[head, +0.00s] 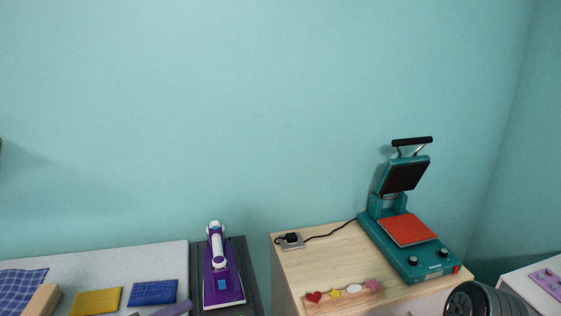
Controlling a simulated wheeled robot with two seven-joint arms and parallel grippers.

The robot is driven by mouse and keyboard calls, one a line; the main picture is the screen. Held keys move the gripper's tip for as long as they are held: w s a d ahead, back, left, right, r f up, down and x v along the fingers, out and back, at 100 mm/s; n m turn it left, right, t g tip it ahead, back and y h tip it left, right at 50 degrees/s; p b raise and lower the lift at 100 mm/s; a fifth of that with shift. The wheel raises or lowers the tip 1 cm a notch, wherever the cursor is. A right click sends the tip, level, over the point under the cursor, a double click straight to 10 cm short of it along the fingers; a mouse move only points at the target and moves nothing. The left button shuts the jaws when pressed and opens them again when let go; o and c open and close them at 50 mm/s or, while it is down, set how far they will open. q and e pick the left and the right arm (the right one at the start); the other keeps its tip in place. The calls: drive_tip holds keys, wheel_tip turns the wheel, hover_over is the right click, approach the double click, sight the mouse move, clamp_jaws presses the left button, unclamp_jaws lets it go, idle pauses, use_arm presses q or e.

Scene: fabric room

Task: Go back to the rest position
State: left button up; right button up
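Neither gripper shows in the head view. A dark ribbed cylindrical part (482,300) at the bottom right edge looks like part of my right arm. The teal heat press (432,262) stands open on the wooden cabinet, its upper plate raised. A red-orange square (408,229) lies on its lower plate. The purple and white iron (221,275) rests on a dark strip (248,290) beside the ironing surface.
The pale ironing surface (120,263) holds yellow cloth (97,301), blue cloth (153,292), checked fabric (20,286) and a wooden block (43,300). The wooden cabinet (320,262) bears a socket (291,242) and a tray with coloured shapes (343,297). A white table (520,281) stands at right.

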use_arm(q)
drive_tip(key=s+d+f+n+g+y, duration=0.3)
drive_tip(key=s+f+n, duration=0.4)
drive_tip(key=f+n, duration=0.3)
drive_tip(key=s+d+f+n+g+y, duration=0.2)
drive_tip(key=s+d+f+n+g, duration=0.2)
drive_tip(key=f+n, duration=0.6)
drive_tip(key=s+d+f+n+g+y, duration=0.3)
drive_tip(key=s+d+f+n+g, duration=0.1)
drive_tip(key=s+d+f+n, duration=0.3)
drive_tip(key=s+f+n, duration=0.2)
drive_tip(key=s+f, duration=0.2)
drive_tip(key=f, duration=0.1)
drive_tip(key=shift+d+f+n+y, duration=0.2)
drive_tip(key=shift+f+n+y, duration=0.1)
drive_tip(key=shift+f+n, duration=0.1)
